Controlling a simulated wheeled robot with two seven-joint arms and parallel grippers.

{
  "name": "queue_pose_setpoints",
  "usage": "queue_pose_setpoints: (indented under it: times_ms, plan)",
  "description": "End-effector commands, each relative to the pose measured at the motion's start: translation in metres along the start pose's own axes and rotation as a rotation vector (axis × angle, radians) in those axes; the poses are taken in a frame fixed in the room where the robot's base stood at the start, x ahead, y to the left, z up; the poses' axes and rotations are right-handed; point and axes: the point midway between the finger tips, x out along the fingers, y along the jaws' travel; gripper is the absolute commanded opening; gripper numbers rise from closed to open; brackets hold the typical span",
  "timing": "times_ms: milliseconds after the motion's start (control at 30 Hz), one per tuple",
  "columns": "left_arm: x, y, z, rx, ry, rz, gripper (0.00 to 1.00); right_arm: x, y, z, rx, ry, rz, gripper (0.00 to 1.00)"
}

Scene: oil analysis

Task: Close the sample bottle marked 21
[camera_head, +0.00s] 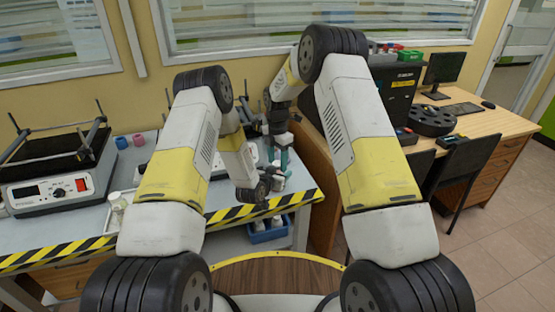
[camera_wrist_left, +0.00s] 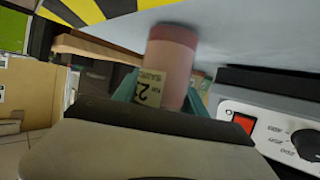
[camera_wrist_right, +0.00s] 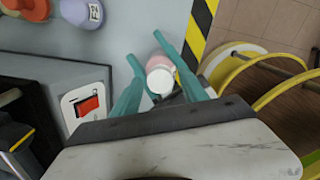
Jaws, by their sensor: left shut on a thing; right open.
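The sample bottle (camera_wrist_left: 172,62) is pinkish with a redder far end. Its label (camera_wrist_left: 150,86) shows a 2, and the second digit is hard to read. My left gripper (camera_wrist_left: 160,92) is shut on this bottle, its teal fingers on both sides. In the right wrist view a pink bottle with a round white end (camera_wrist_right: 160,75) lies between the teal fingers of my right gripper (camera_wrist_right: 147,50). These fingers stand apart and do not look clamped on it. In the head view my right gripper (camera_head: 279,152) is at the table's right end, close to the left gripper.
A grey device with a red switch (camera_head: 55,188) stands on the left of the table. A blue crate (camera_head: 268,231) is below the tabletop.

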Motion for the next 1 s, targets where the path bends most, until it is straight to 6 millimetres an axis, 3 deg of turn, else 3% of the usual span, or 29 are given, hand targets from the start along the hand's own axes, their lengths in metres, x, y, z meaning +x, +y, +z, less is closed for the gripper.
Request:
queue_pose_setpoints:
  times_ms: [33, 300, 467, 700, 1000]
  plan:
    - [0.0000, 0.0001, -0.0003, 0.000, 0.001, 0.000, 0.00, -0.0002, 0.0000, 0.0000, 0.000, 0.000, 0.000, 0.51]
    - [0.0000, 0.0000, -0.0003, 0.000, 0.001, 0.000, 0.00, -0.0004, 0.0000, 0.0001, 0.000, 0.000, 0.000, 0.00]
    - [0.0000, 0.0001, -0.0003, 0.000, 0.001, 0.000, 0.00, -0.0005, 0.0001, 0.0001, 0.024, 0.000, 0.000, 0.00]
    - [0.0000, 0.0001, -0.0002, 0.000, 0.001, 0.000, 0.00, -0.0004, 0.0001, 0.0002, 0.277, -0.001, 0.000, 0.00]
    - [0.0000, 0.0001, -0.0002, 0.000, 0.001, 0.000, 0.00, -0.0004, 0.0002, 0.0002, 0.300, 0.000, 0.001, 0.00]
